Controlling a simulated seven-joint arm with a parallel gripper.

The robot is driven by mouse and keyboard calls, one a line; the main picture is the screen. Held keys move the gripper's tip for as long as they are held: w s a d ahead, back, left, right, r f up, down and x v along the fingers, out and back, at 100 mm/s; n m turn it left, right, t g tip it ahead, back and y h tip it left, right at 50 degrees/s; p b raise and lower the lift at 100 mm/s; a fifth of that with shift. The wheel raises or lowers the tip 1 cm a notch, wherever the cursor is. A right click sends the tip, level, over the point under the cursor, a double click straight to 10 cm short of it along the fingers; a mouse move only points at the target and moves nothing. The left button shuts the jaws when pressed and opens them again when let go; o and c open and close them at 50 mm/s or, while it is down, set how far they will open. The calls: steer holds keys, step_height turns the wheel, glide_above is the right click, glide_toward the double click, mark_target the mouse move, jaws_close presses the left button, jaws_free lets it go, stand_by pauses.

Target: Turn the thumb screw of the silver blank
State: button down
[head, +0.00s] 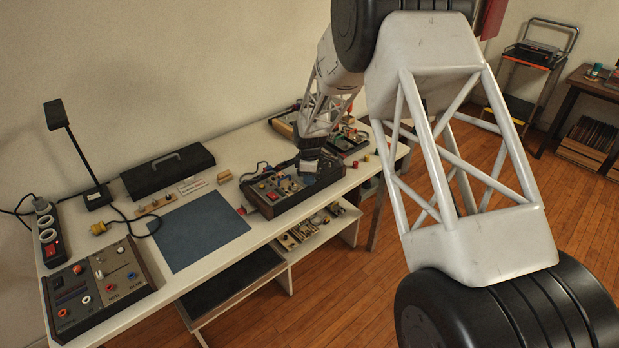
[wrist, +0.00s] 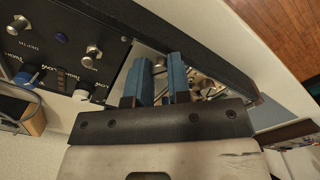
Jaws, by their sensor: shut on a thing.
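My gripper (wrist: 161,72) reaches down over the right end of a dark console (head: 268,206) in the head view. In the wrist view its two blue fingers stand a small gap apart on a small metal part, which looks like the thumb screw (wrist: 159,64). The fingers hide most of it, so its turn angle cannot be read. A silver plate (wrist: 131,60), apparently the silver blank, shows beside the fingers, set in the dark panel. Other metal parts show just right of the fingers. In the head view my gripper covers this spot.
A blue mat (head: 198,230), a second control box (head: 97,285), a black case (head: 168,170) and a lamp (head: 75,150) are on the white table (head: 190,283).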

steer(key=n, duration=0.6)
steer(key=shift+n, duration=0.4)
steer(key=c, duration=1)
jaws_free()
steer(key=shift+c, duration=0.2)
steer(key=shift+r, duration=0.1)
steer(key=shift+r, duration=3.8)
steer(key=shift+r, duration=0.1)
